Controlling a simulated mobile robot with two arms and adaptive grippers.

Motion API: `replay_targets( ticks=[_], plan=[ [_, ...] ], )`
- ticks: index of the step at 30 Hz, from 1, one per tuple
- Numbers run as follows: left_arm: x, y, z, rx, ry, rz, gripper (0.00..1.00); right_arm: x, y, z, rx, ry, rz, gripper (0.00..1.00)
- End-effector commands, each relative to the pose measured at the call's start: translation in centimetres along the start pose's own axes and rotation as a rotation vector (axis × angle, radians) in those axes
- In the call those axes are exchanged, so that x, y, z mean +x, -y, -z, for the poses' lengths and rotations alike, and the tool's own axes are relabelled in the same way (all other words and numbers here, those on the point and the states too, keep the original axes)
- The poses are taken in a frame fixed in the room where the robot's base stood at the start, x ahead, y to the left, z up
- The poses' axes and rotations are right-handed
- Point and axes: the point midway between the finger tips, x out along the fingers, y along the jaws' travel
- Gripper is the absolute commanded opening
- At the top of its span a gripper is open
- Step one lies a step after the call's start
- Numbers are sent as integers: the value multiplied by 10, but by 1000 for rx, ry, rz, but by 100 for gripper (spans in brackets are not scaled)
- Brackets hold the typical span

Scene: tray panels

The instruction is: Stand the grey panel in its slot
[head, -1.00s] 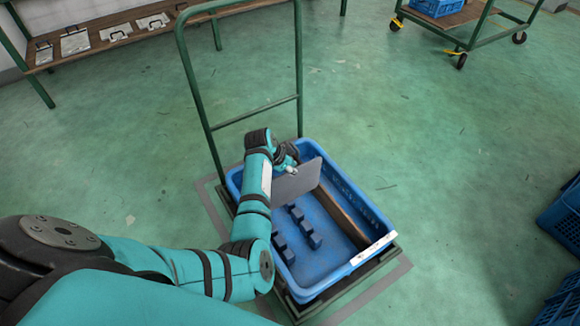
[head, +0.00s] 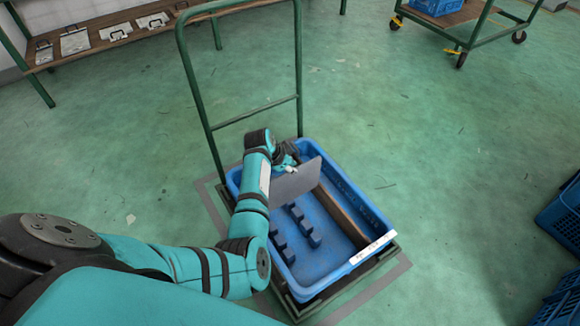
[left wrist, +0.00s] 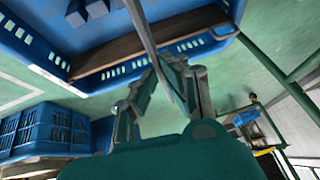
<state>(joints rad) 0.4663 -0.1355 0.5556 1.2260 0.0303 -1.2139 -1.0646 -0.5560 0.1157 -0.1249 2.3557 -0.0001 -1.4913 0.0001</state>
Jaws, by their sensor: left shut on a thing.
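The grey panel (head: 296,181) is held upright over the far part of the blue tray (head: 374,213) in the head view. My left gripper (head: 287,166) is shut on it near its upper edge. In the left wrist view the panel (left wrist: 148,38) shows edge-on between the fingers of my left gripper (left wrist: 160,90). Dark blue slotted blocks (head: 309,230) stand in two rows on the tray floor, nearer than the panel. Whether the panel's lower edge touches the tray floor or a slot is hidden. My right gripper is not in view.
A brown wooden strip (head: 343,213) runs along the tray's right inner side. The tray sits on a cart with a tall green handle frame (head: 188,82). A bench with several plates (head: 75,41) stands at the back left. Blue crates (head: 564,220) stand at the right edge.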

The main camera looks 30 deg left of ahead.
Motion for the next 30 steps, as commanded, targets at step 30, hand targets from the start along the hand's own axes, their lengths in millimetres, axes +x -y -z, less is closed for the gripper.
replay_targets(
  ticks=[30],
  plan=[
    [33, -4, -18, 1, 0, 0, 0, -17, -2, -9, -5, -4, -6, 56]
  ],
)
